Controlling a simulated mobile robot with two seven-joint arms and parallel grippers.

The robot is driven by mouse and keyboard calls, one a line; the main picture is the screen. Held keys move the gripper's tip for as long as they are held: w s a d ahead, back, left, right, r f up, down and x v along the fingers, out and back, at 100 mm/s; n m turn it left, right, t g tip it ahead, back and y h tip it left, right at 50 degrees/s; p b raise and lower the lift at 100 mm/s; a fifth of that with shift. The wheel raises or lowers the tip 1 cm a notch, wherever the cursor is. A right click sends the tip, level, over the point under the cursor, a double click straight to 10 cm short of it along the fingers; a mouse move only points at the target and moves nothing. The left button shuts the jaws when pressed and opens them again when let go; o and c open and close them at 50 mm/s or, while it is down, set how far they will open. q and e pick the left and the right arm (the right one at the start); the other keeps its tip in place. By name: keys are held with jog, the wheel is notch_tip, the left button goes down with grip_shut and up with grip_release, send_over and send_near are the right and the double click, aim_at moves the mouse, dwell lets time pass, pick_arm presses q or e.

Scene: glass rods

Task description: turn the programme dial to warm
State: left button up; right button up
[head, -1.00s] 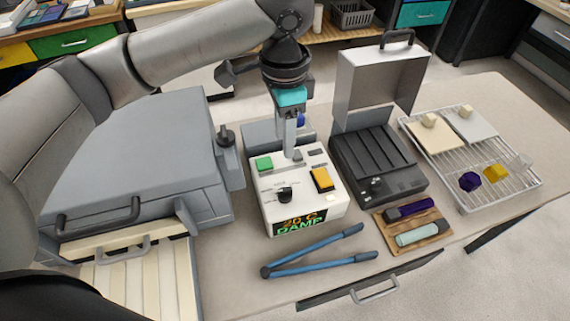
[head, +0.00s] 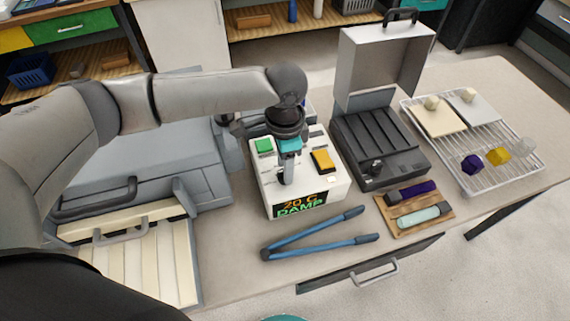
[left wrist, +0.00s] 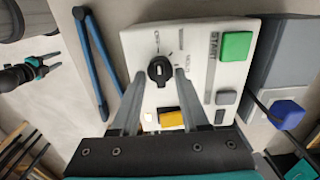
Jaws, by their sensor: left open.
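The white control box (head: 325,188) stands on the bench, its display (head: 302,204) reading "20 C DAMP". In the left wrist view the black programme dial (left wrist: 160,70) sits on the box's top face, with small printed labels around it. My left gripper (head: 284,180) points down over the box and hides the dial in the head view. In the left wrist view its open fingers (left wrist: 160,78) are on either side of the dial; I cannot tell whether they touch it. My right gripper (left wrist: 40,70) shows small at that view's left edge; its jaws are unclear.
The box also carries a green start button (left wrist: 236,46) and a yellow switch (head: 323,161). Blue-handled tongs (head: 318,247) lie in front. A dark open-lidded unit (head: 385,150) stands close on the right, a wire rack (head: 500,172) beyond. A grey cabinet (head: 150,165) is left.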

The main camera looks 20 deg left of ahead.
pick_arm(q)
grip_shut()
dwell(0.4)
